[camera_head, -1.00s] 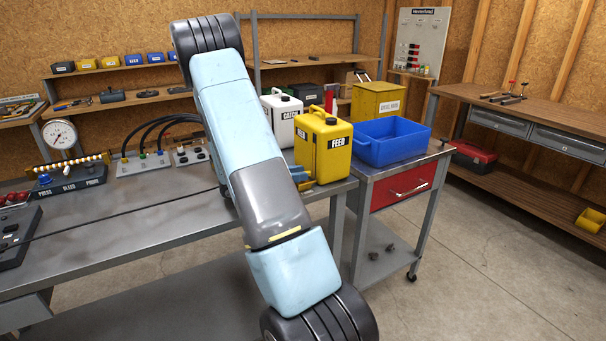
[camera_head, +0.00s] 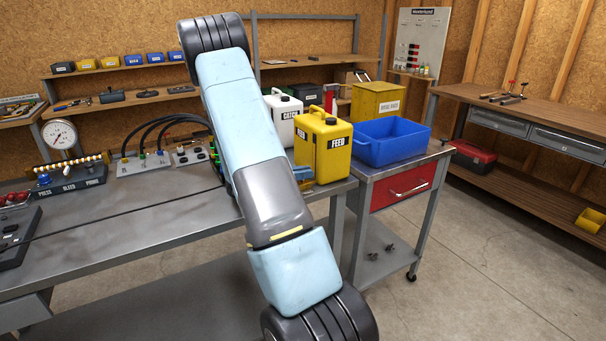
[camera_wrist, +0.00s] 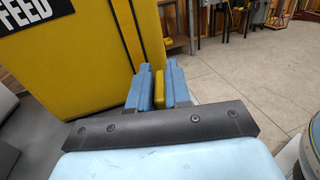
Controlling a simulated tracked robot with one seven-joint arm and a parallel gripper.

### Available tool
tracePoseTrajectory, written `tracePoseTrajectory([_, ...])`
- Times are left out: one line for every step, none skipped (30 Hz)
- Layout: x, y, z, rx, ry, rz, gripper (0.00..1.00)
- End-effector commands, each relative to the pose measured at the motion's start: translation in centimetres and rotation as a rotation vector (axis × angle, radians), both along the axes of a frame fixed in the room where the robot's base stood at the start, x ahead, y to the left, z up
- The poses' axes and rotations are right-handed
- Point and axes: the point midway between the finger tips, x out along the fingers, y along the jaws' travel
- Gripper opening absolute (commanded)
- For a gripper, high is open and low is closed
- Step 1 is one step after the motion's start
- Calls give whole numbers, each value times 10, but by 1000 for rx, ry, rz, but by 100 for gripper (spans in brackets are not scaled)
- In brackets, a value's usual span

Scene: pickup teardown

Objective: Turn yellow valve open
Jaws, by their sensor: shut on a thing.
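The yellow valve lever (camera_wrist: 159,88) shows as a small yellow piece between my blue fingers in the wrist view. My gripper (camera_wrist: 157,72) is shut on it, with a finger on each side. The lever's pivot and far end are hidden. The yellow FEED jug (camera_wrist: 85,70) stands upright just left of the fingers in the wrist view. It also shows in the head view (camera_head: 323,148), on the bench's right end. My gripper (camera_head: 303,174) is low at the jug's left edge there, mostly hidden by my arm.
A white CATCH jug (camera_head: 284,115) stands behind the FEED jug. A blue bin (camera_head: 392,143) sits to the right on a cart. A pressure gauge (camera_head: 59,133) and hoses (camera_head: 160,135) are at the left. The floor right of the cart is mostly clear.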

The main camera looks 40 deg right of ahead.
Motion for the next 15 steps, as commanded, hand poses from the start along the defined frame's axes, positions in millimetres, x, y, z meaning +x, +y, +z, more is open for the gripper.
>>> tracePoseTrajectory([0,0,-1,2,0,1,0])
tracePoseTrajectory([0,0,-1,2,0,1,0])
tracePoseTrajectory([0,0,-1,2,0,1,0])
tracePoseTrajectory([0,0,-1,3,-1,3,0])
tracePoseTrajectory([0,0,-1,3,-1,6,0])
tracePoseTrajectory([0,1,-1,3,0,16,0])
tracePoseTrajectory([0,1,-1,3,0,27,0])
tracePoseTrajectory([0,1,-1,2,0,43,0])
tracePoseTrajectory([0,1,-1,2,1,67,0])
tracePoseTrajectory([0,1,-1,2,1,89,0])
tracePoseTrajectory([0,1,-1,2,0,112,0])
tracePoseTrajectory([0,1,-1,3,2,141,0])
tracePoseTrajectory([0,1,-1,3,2,162,0])
tracePoseTrajectory([0,0,-1,3,1,180,0])
tracePoseTrajectory([-1,1,-1,2,3,202,0])
